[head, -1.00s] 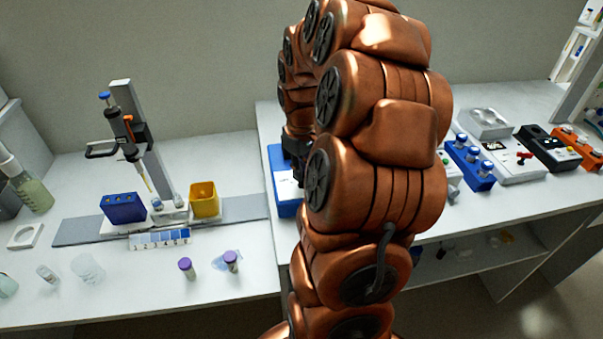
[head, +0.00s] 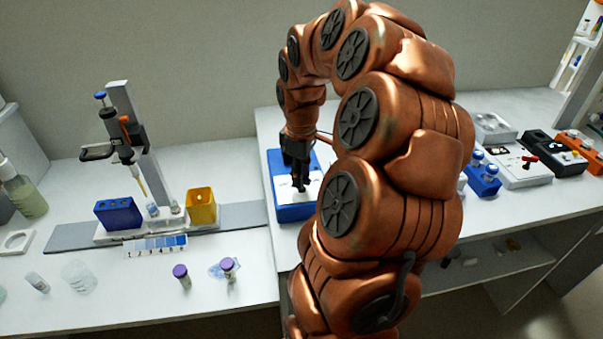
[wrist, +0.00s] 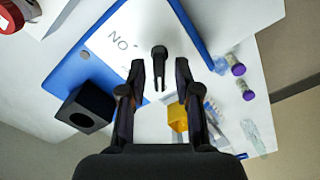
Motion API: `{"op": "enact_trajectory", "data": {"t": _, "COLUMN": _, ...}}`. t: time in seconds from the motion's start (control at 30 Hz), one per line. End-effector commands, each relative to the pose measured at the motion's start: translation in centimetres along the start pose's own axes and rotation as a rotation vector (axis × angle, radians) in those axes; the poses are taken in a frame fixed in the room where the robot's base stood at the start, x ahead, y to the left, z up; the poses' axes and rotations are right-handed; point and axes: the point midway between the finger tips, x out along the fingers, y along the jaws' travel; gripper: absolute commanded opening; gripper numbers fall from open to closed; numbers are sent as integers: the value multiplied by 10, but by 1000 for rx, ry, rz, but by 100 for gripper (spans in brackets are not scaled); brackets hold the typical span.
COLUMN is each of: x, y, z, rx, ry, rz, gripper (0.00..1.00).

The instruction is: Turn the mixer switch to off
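A blue box with a white top panel (head: 283,196) stands at the left end of the right bench; I take it for the mixer. In the wrist view, its white panel (wrist: 137,25) bears letters that read "NO" from this side. A small black lever-like switch (wrist: 158,62) is over the panel, between my fingertips. My gripper (wrist: 159,76) is open, with a finger on either side of the switch and visible gaps. In the head view, my gripper (head: 300,184) points down over the box, and the switch cannot be made out there.
A black block with a round hole (wrist: 86,108) sits by the blue edge. Left of the box are a yellow container (head: 201,206), a blue rack (head: 118,213), a pipette stand (head: 137,140) and purple-capped vials (head: 181,273). Other devices (head: 525,162) line the right bench.

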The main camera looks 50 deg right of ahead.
Motion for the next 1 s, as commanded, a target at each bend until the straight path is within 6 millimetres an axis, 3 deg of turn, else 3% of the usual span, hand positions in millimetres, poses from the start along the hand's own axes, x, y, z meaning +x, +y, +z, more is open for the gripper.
{"op": "enact_trajectory", "data": {"t": 0.43, "x": -9, "y": 0, "z": -1, "rx": 0, "ry": 2, "rz": 2, "gripper": 38}}
{"op": "enact_trajectory", "data": {"t": 1.0, "x": -99, "y": 1, "z": -1, "rx": 1, "ry": 4, "rz": 4, "gripper": 38}}
